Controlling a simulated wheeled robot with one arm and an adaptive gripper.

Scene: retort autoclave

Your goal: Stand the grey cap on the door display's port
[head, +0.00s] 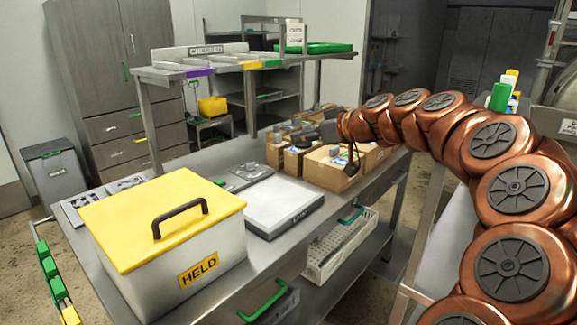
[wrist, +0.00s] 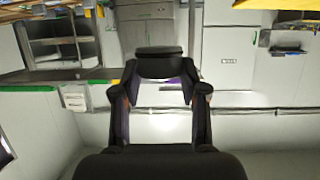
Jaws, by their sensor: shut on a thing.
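My gripper (head: 332,130) is at the end of my copper arm, above the cardboard boxes at the far end of the steel bench. In the wrist view my gripper (wrist: 160,78) has both fingers closed in on a dark grey piece (wrist: 158,54) between the tips. It has a broad flat end and looks like the grey cap, though its shape is partly hidden by the fingers. Several grey knob-like parts stand on and near the boxes, one of them on a grey unit (head: 246,175). I cannot tell which thing is the door display, and its port is not clearly visible.
On the steel bench (head: 205,160) stand a yellow-lidded HELD box (head: 210,265), a flat white-topped unit (head: 283,206) and several cardboard boxes (head: 325,172). A raised shelf (head: 225,70) runs behind. A white basket (head: 340,245) sits below. Bare bench between these things is narrow.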

